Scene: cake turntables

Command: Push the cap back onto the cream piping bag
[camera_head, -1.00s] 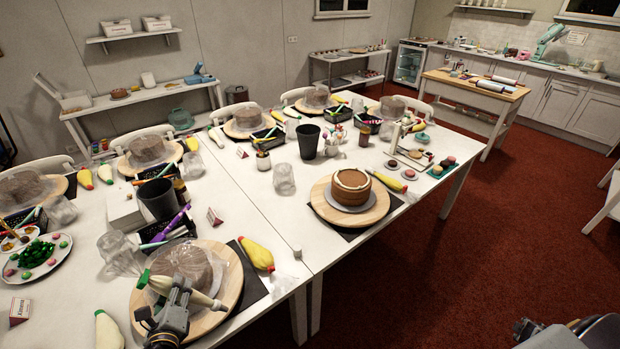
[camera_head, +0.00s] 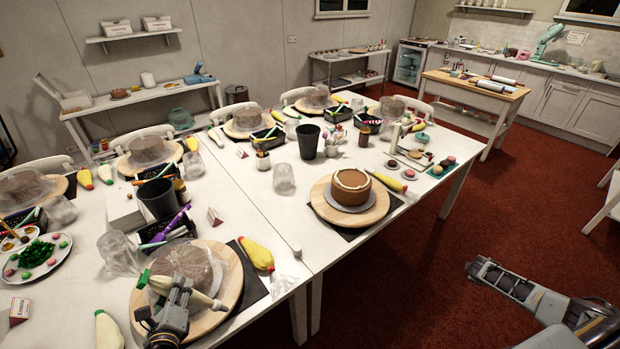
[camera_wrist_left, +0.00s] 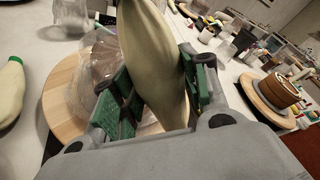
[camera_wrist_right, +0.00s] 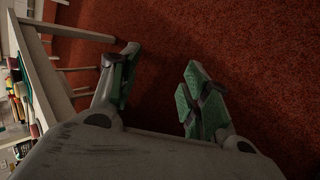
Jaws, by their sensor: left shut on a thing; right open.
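My left gripper (camera_head: 180,290) is shut on a cream piping bag (camera_head: 203,299), holding it above the near-left wooden turntable (camera_head: 232,283). In the left wrist view the bag (camera_wrist_left: 152,45) is pinched between the green finger pads. Its upper end is cut off there. A green cap (camera_head: 142,279) shows at the bag's left end in the head view; I cannot tell whether it is seated or apart. My right gripper (camera_head: 480,268) is open and empty over the red floor, right of the table. Its spread fingers show in the right wrist view (camera_wrist_right: 155,85).
A plastic-wrapped cake (camera_head: 188,260) stands on the turntable just behind the bag. Another cream bag (camera_head: 108,330) lies at the near left. A yellow bag (camera_head: 257,254) lies beside the turntable. A brown cake (camera_head: 351,188) is farther right.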

